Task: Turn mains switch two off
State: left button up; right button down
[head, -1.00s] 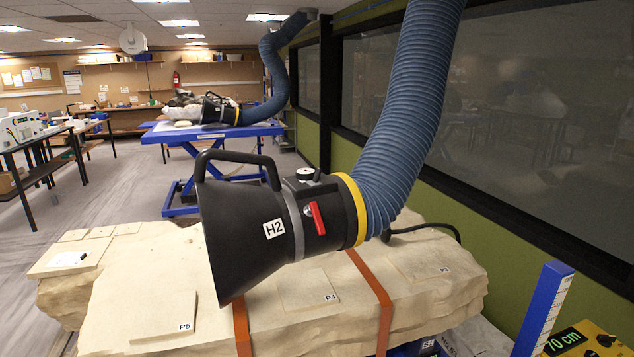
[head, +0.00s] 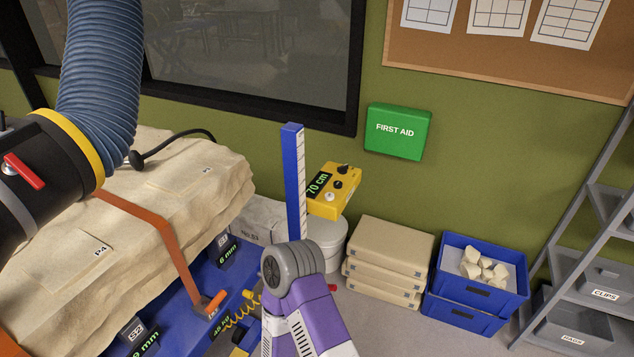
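I see no switch labelled as a mains switch in this view. A purple and grey link of one of my arms rises from the bottom middle, and no gripper fingers show on it. Neither of my grippers is in view.
A yellow control box (head: 333,192) reads "70 cm" beside a blue scale post (head: 294,180). The fossil block (head: 190,185) lies at left under a black hood (head: 45,175) with a red lever. Blue crates (head: 467,314), beige cases (head: 385,275) and a grey shelf (head: 570,265) stand at right.

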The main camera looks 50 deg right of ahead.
aim_at(342, 169)
jog(key=z, duration=3)
jog(key=i, duration=1.4)
jog(key=u, duration=1.25)
